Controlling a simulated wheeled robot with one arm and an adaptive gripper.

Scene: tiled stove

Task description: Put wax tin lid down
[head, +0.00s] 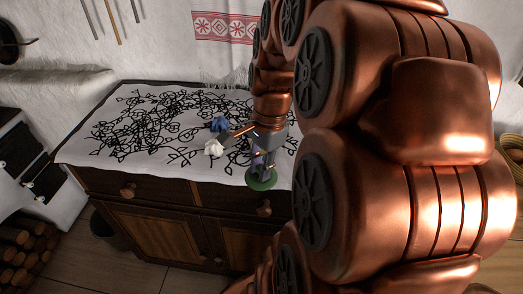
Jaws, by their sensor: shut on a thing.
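A round green piece, seemingly the wax tin lid (261,181), shows directly below my gripper (262,164) in the head view, at the front edge of the cloth-covered chest. My gripper points down and is shut on it. A small purple patch shows between the fingers, too small to make out. I cannot tell whether the lid touches the cloth or hangs just above or in front of it. No separate wax tin can be made out; my arm hides the right part of the chest top.
The chest (150,232) bears a white cloth (85,150) with a black vine pattern. A blue item (220,124), a white item (213,148) and a brown stick-like piece (240,131) lie left of my gripper. The cloth's left side is clear.

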